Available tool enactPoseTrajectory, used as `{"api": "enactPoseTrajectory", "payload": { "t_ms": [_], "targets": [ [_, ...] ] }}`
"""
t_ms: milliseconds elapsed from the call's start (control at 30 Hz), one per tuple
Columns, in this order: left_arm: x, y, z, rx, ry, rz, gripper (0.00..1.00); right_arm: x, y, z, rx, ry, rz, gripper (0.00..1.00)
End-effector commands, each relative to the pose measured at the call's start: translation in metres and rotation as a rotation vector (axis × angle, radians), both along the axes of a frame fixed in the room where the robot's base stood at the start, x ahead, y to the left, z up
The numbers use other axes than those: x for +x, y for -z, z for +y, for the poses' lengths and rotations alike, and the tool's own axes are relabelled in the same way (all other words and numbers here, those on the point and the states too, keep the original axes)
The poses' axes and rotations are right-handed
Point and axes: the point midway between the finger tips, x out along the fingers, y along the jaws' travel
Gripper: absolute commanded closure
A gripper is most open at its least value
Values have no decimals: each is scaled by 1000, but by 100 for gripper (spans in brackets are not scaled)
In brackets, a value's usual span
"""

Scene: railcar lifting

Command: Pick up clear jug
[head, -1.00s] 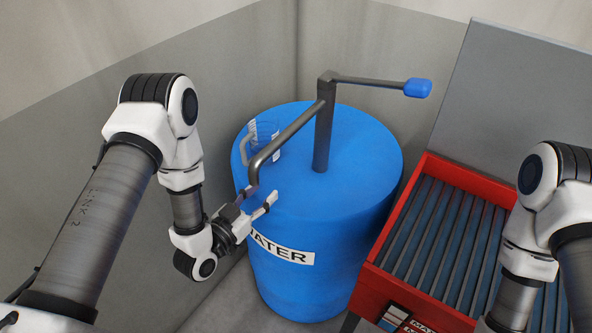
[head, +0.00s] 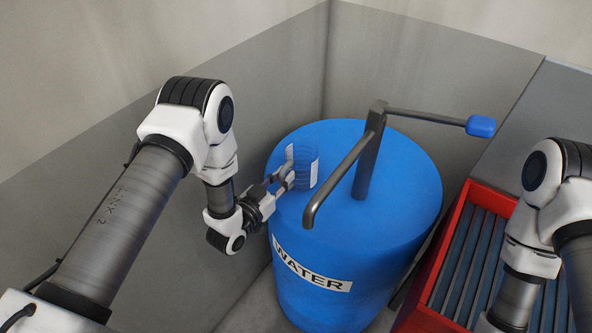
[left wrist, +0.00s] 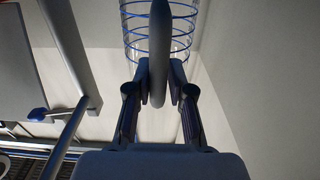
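The clear jug (head: 301,168) stands on top of the blue water barrel, near its back left edge. It is see-through, with thin blue rings and white label patches. My left gripper (head: 285,180) is at the jug's left side, at its handle. In the left wrist view the grey handle (left wrist: 160,58) lies between the two fingers (left wrist: 160,82), which look closed against both its sides. The ringed jug body (left wrist: 130,28) shows behind it. My right gripper is out of view; only part of that arm shows at the right.
The blue barrel (head: 365,215) carries a grey pump with a bent spout (head: 340,180) just right of the jug and a blue-tipped lever (head: 480,126). A red slatted unit (head: 455,240) stands at the right. Grey walls close in behind and left.

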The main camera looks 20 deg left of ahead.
Motion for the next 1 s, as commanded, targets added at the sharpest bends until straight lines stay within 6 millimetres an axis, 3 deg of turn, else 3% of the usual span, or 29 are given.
{"api": "enactPoseTrajectory", "payload": {
  "t_ms": [467, 567, 833, 1000],
  "targets": [
    [0, -5, 0, 1, 0, -1, 100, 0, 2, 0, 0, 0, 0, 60],
    [1, -16, 0, 0, 0, -2, 100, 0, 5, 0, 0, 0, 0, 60],
    [0, -79, 0, 0, 0, -5, 100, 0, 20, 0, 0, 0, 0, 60],
    [0, -99, 1, 1, -1, -1, 100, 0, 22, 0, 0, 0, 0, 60]
  ]
}}
